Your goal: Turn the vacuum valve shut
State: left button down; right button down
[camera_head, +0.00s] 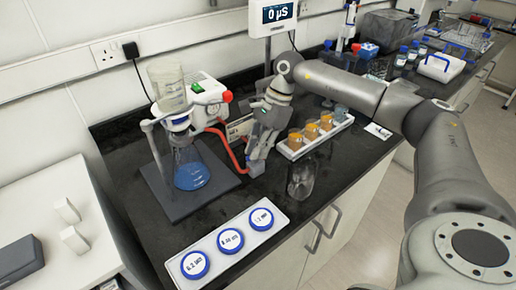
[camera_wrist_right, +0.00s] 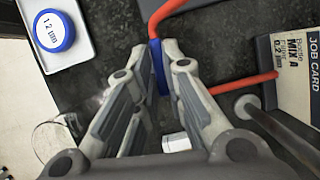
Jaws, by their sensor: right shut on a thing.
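The vacuum valve (camera_wrist_right: 155,58) shows as a blue block on the red tubing in the right wrist view. In the head view it is a small blue piece (camera_head: 256,169) right of the flask. My right gripper (camera_head: 258,155) reaches down to it, its fingers pointing downward. In the right wrist view my right gripper (camera_wrist_right: 167,62) is shut on the valve, which partly hides it. The red hose (camera_head: 229,150) runs from the vacuum unit towards the valve. The flask (camera_head: 190,172) holds blue liquid under a glass funnel (camera_head: 168,90). My left gripper is out of view.
A white tray (camera_head: 222,242) with several blue-lidded filter discs lies in front.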

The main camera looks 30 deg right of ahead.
jog(key=m+t+b, duration=0.1)
jog(key=m, duration=0.1)
jog(key=m+b, duration=0.1)
jog(key=m, duration=0.1)
jog(key=shift+s+f+t, duration=0.1)
jog(key=shift+s+t, duration=0.05)
jog(key=shift+t, duration=0.25)
jog(key=m+b, duration=0.1)
jog(key=m, duration=0.1)
jog(key=m+t+h+b, duration=0.1)
jog(key=m, duration=0.1)
jog(key=shift+s+a+m+t+b, duration=0.1)
jog(key=shift+m+t+b, duration=0.2)
jog(key=shift+m, duration=0.1)
jog(key=m+b, duration=0.1)
jog(key=m, duration=0.1)
jog(key=m+h+b, duration=0.1)
jog(key=m, duration=0.1)
jog(key=shift+s+a+t+h, duration=0.1)
jog(key=shift+a+t+h, duration=0.1)
jog(key=shift+t+h, duration=0.15)
jog(key=shift+r+m+t+h+b, duration=0.15)
jog(key=shift+m+h+b, duration=0.2)
jog(key=shift+m, duration=0.55)
jog(key=shift+r+m+t+h+b, duration=0.1)
jog(key=shift+m+h+b, duration=0.2)
jog(key=shift+m, duration=0.9)
jog(key=c, duration=1.5)
grip_release()
jog(key=shift+a+f, duration=0.1)
